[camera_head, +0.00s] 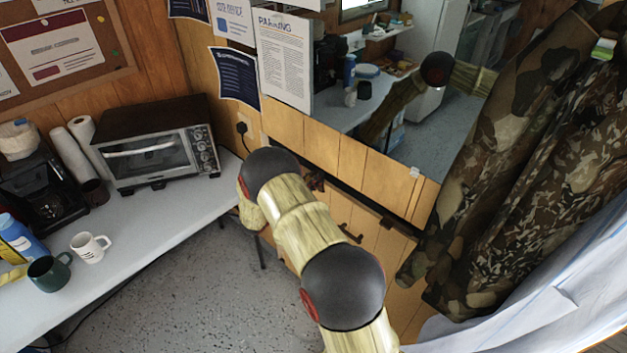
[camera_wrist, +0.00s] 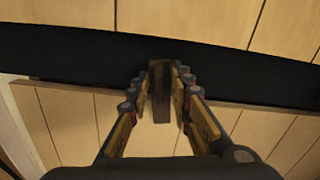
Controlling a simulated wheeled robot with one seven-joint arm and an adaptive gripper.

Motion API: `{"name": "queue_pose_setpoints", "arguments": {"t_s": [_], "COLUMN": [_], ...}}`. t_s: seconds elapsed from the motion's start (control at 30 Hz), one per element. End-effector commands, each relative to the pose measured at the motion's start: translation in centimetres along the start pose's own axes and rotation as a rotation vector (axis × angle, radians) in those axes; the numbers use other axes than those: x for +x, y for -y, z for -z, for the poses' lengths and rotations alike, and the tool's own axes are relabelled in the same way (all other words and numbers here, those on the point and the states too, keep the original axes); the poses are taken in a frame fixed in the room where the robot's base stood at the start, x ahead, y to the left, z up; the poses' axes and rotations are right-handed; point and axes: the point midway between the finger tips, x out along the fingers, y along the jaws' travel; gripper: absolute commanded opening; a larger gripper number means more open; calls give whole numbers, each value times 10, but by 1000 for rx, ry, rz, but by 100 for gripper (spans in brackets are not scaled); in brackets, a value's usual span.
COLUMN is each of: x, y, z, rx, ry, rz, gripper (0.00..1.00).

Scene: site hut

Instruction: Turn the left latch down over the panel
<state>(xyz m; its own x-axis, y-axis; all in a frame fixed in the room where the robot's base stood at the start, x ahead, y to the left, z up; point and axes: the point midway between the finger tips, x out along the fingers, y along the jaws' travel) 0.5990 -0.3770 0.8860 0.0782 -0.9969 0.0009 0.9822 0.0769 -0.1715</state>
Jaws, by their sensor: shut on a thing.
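In the wrist view, a small dark brown latch (camera_wrist: 160,106) stands lengthwise between the fingers of my gripper (camera_wrist: 160,86). The fingers are shut on it from both sides. The latch lies across the dark band and reaches over the edge of the planked wooden panel (camera_wrist: 70,115) in the lower part of the picture. In the head view my arm covers the gripper and hides the latch held in it. Part of the wood panelling (camera_head: 388,250) shows to the right of my arm, below the dark band.
A counter (camera_head: 180,228) on the left holds a toaster oven (camera_head: 155,150), a white mug (camera_head: 90,247) and a dark green mug (camera_head: 50,275). A mirror (camera_head: 400,110) hangs above the panelling. Camouflage jackets (camera_head: 530,150) hang close on the right. Speckled floor (camera_head: 215,285) is open between counter and arm.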

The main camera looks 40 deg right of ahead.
Motion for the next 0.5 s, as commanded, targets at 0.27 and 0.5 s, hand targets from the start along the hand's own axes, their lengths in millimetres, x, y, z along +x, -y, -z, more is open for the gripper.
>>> {"name": "queue_pose_setpoints", "arguments": {"t_s": [0.27,0.5], "x": [-1,-1], "y": [1,1], "z": [5,5], "rx": [129,177], "ry": [-5,-6], "rz": [-1,-1], "gripper": [0,0]}}
